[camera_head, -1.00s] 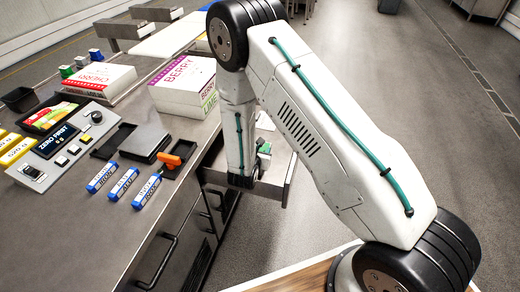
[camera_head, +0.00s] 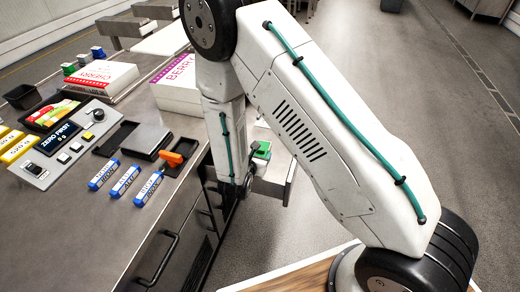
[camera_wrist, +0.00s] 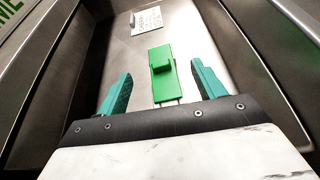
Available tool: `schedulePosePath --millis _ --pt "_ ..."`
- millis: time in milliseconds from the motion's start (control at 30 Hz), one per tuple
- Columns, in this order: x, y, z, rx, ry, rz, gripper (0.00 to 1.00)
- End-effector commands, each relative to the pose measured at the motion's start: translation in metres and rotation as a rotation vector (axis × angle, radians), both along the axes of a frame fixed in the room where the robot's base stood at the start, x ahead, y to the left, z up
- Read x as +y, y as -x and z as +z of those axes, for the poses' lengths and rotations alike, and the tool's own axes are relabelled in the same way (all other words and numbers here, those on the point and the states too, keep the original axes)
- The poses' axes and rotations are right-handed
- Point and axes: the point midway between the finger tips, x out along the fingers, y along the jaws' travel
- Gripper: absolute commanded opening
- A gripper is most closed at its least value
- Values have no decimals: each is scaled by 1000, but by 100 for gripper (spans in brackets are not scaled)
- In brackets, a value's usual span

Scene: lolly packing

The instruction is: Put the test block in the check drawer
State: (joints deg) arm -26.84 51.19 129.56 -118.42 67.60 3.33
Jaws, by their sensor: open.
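A green block with a raised grip (camera_wrist: 163,72), which looks like the test block, lies in the open metal drawer (camera_wrist: 203,45). In the head view the block (camera_head: 262,149) shows beside my wrist, partly covered. The drawer (camera_head: 275,187) stands out from the counter front, mostly hidden by my arm. My gripper (camera_wrist: 160,88) is open, with its teal fingers apart on either side of the block's near end. Clear gaps show between fingers and block. In the head view the fingertips are hidden.
A white label card (camera_wrist: 147,20) lies at the drawer's far end. The counter holds a scale (camera_head: 148,138), an orange-handled thing (camera_head: 177,156), blue labelled bars (camera_head: 125,181), a display panel (camera_head: 62,140) and a white BERRY box (camera_head: 178,90). Drawer walls rise on both sides of my gripper.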

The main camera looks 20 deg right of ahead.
Motion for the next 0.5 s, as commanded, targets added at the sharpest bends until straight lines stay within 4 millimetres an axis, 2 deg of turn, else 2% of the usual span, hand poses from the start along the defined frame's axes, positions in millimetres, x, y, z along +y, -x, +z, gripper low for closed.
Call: schedulePosePath --millis 100,233,500 --pt "13 16 9 -1 -1 3 68" --pt "20 28 14 0 0 1 68" --pt "21 33 20 -6 -4 -10 68"
